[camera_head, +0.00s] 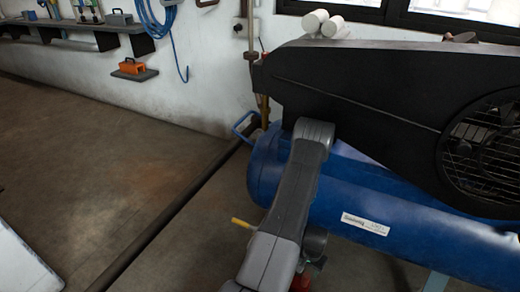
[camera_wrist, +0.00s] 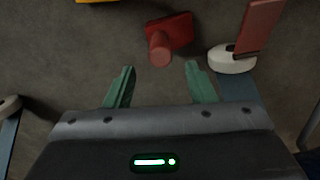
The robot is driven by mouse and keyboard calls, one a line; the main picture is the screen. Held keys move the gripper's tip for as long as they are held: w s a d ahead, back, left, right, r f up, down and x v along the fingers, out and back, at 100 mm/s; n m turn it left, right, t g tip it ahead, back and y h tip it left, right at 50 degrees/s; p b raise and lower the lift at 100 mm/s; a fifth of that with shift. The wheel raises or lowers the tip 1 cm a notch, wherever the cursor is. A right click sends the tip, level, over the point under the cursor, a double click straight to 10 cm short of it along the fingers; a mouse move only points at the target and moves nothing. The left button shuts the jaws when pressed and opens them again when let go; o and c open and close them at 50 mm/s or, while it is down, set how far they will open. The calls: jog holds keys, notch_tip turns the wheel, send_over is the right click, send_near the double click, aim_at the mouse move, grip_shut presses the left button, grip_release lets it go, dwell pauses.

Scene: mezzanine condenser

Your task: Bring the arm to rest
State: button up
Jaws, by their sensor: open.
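My grey arm (camera_head: 290,195) rises from the bottom of the head view in front of the blue tank, with its upper joint close to the black guard. My gripper (camera_wrist: 160,70) shows in the wrist view with its two green fingers spread apart and nothing held between them. A red part with a round stub (camera_wrist: 170,32) appears just beyond the fingertips; I cannot tell how far below it is. I cannot make out the gripper in the head view.
A blue compressor tank (camera_head: 420,225) under a black guard (camera_head: 360,85) fills the right side. A yellow handle (camera_head: 242,223) sticks out left of my arm. An orange toolbox (camera_head: 131,66) sits on a small wall shelf.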

aim_at(306, 276)
notch_tip(306, 276, down, 9)
jog(key=b, duration=0.3)
jog(key=shift+r+p, duration=0.9)
jog(key=shift+r, duration=1.15)
